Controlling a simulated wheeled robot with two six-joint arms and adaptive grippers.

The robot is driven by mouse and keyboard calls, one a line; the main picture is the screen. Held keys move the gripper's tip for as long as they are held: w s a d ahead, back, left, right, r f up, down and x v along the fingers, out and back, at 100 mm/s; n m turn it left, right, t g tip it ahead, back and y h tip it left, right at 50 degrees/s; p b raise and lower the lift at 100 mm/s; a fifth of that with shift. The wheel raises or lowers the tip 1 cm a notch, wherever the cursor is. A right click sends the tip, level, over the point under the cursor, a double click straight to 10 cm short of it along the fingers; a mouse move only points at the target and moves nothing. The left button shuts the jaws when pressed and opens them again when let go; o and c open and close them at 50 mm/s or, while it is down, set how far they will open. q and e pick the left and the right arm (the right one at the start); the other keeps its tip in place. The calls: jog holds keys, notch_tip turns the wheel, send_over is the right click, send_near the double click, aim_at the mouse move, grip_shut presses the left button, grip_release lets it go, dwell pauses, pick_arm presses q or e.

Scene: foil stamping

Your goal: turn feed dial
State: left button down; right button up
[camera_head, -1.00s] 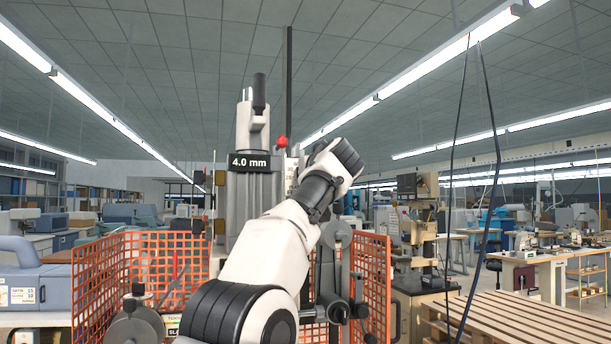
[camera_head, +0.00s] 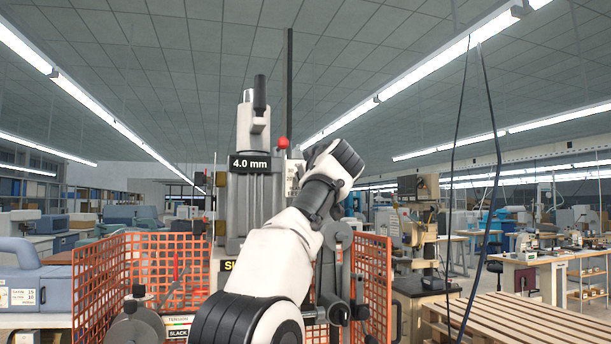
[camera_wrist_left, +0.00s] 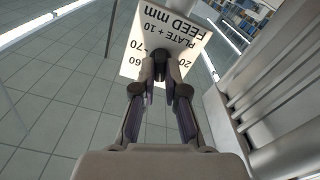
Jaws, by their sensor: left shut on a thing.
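In the head view, my left arm covers the gripper and dial. Only a strip of the pale plate (camera_head: 293,178) shows there. The press's black display (camera_head: 250,163) reads 4.0 mm. My right gripper is not in view.
The grey press column (camera_head: 243,208) stands behind my arm. Orange mesh guards (camera_head: 95,280) flank it on both sides. A tension label (camera_head: 178,328) shows "SLACK" at lower left. A slatted wooden pallet (camera_head: 540,325) lies at right.

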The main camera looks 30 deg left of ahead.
pick_arm(q)
jog(key=c, duration=1.4)
grip_release()
jog(key=shift+o, duration=0.9)
jog(key=shift+w+a, duration=0.1)
